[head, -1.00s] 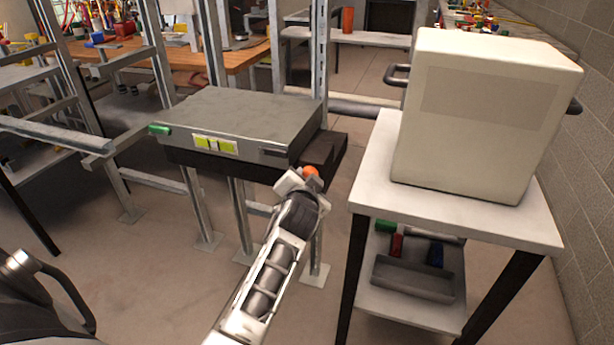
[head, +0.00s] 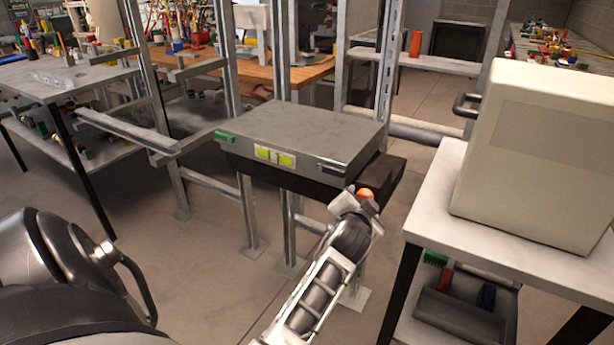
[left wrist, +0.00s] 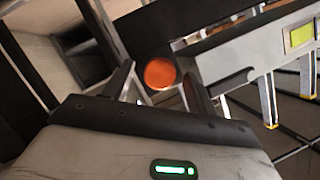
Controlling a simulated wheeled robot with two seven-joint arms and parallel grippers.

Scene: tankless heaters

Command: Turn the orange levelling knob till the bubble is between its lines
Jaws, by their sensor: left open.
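The orange levelling knob (head: 366,194) is at the front right corner of the grey levelling table (head: 310,133). It also shows in the left wrist view (left wrist: 160,74), round and bright, between the two fingers. My left gripper (head: 359,203) is open around or just in front of the knob; I cannot tell whether the fingers touch it. The yellow-green level (head: 275,156) is on the table's front face; its bubble and lines are too small to make out. My right gripper is not in view.
A cream box (head: 545,150) stands on a white cart (head: 440,200) to the right, close to my left arm. A green block (head: 225,136) is at the table's left corner. Metal posts (head: 250,215) stand under the table. Cluttered benches fill the back left.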

